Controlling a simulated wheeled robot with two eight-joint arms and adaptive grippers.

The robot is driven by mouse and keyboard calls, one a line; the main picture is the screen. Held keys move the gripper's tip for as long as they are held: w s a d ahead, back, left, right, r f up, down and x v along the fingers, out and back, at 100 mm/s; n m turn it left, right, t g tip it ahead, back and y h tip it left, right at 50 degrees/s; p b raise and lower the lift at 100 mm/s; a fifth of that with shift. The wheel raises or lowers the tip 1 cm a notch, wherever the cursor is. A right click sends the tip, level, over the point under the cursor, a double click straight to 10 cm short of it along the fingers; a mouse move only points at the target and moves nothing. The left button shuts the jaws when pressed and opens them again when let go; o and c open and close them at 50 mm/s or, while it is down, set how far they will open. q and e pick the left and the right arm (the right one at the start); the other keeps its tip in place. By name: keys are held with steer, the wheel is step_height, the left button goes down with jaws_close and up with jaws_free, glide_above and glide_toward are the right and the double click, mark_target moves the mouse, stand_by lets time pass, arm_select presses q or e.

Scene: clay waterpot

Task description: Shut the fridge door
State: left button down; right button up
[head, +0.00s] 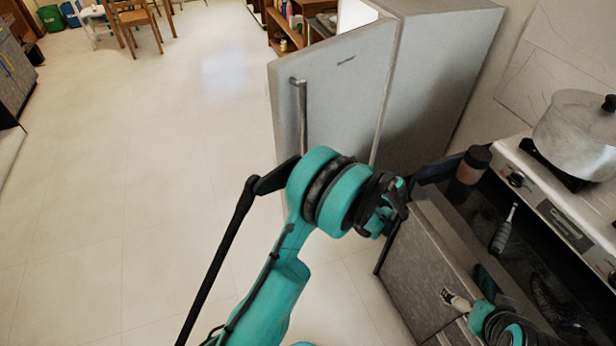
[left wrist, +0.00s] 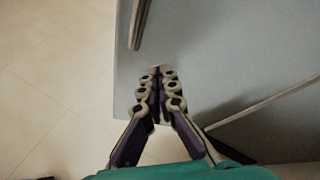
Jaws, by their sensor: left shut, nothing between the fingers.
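The grey fridge (head: 440,70) stands at the top right of the head view. Its door (head: 340,85) stands open, with a bright strip of the inside showing behind its top edge. A vertical bar handle (head: 302,112) is near the door's left edge. In the left wrist view my left gripper (left wrist: 158,70) is shut and empty, in front of the door face (left wrist: 220,60), below and right of the handle (left wrist: 138,25). Whether it touches the door I cannot tell. In the head view my arm hides its fingertips. My right gripper (head: 455,300) is low at right, its opening unclear.
A stove with a metal pot (head: 580,135) and a counter with a jar (head: 473,165) stand at right. A wooden shelf (head: 290,25) is behind the fridge door. A chair (head: 135,25) is far back. The floor (head: 130,160) at left is clear.

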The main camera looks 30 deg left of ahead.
arm_select(q)
step_height(320, 180, down, 12)
steer(key=d+m+y, duration=0.2)
steer(key=m+y, duration=0.3)
steer(key=b+x, duration=0.4)
steer(key=x, duration=1)
steer(key=shift+s+y+b, duration=0.3)
steer(key=shift+s+b, duration=0.05)
steer(key=shift+a+r, duration=0.15)
steer(key=shift+a, duration=0.05)
